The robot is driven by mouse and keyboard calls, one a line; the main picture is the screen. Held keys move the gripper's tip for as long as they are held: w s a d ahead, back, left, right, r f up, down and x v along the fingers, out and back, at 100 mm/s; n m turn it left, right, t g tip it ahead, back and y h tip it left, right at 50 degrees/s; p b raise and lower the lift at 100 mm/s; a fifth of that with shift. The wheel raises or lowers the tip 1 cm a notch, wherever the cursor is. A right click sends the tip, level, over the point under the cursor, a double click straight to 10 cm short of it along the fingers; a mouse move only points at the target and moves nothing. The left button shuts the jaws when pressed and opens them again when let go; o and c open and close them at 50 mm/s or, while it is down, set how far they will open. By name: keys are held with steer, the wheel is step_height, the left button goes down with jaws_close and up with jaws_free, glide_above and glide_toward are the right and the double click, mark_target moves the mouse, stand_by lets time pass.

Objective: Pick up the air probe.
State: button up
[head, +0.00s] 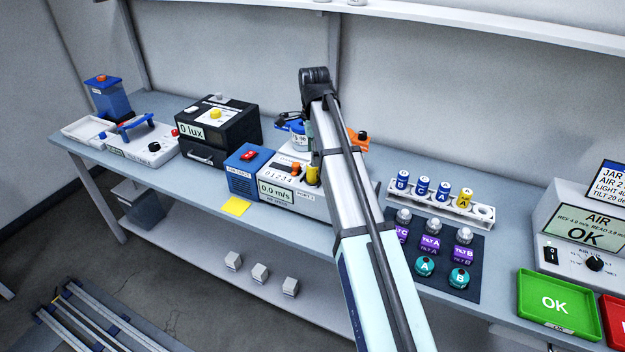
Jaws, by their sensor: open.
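No item is readably labelled as the air probe, so I cannot tell for sure which one it is. A yellow cylinder (313,175) stands upright at the right end of the white air-speed meter (277,190), which reads 0.0 m/s. My arm reaches up across the middle of the head view. Blue and orange parts show on either side. I see nothing held.
A blue air-duct box (243,172) adjoins the meter. A black lux box (212,140) stands further left. At right are a white rack (428,206) of lettered cylinders, a dark mat (470,285) with several small sensors, and a green OK tray (550,325). A shelf (480,18) runs above.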

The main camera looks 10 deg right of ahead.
mark_target(312, 177)
steer(key=f+p, duration=0.2)
steer(key=f, duration=0.1)
steer(key=shift+s+a+f, duration=0.15)
steer(key=shift+a+f, duration=0.05)
steer(key=shift+f, duration=0.8)
jaws_close()
